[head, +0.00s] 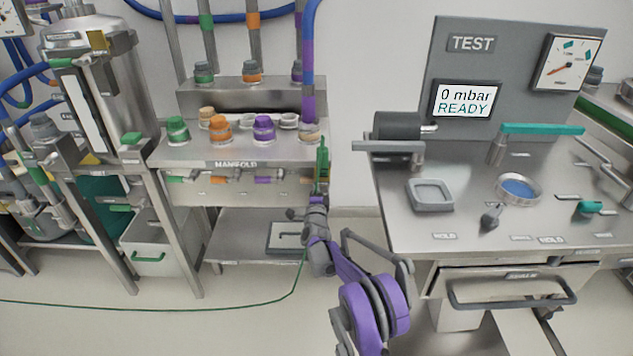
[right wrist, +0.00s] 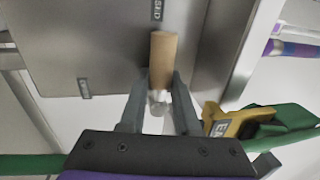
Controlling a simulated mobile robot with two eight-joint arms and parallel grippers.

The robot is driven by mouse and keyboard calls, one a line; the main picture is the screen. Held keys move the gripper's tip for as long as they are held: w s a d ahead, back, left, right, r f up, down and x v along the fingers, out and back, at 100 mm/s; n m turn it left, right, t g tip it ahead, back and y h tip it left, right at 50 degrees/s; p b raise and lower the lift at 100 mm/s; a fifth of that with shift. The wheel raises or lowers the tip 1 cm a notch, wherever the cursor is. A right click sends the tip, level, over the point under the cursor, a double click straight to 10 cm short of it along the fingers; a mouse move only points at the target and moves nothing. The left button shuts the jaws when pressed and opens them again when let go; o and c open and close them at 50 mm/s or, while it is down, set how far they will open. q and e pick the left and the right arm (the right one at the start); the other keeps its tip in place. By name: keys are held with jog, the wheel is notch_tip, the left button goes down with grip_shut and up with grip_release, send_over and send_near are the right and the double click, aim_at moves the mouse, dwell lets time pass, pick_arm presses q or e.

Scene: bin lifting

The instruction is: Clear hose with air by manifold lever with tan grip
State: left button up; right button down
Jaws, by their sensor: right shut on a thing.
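The manifold (head: 225,164) is a steel bench unit left of centre in the head view, with a row of small coloured-grip levers along its front. The lever's tan grip (right wrist: 163,50) is a short upright cylinder in the right wrist view. My right gripper (right wrist: 162,88) is shut on its lower end, one finger on each side. In the head view my right gripper (head: 317,198) is at the manifold's right front corner, and the tan grip is largely hidden there. A blue hose (head: 309,45) with a purple band drops to the manifold's right end. My left gripper is out of view.
Manifold caps include green (head: 177,128), orange (head: 219,128) and purple (head: 264,127). The test bench (head: 470,215) stands right; its display (head: 466,101) reads "0 mbar READY".

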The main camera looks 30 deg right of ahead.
jog(key=c, duration=0.6)
grip_release()
jog(key=v, duration=1.1)
jog(key=shift+p, duration=0.35)
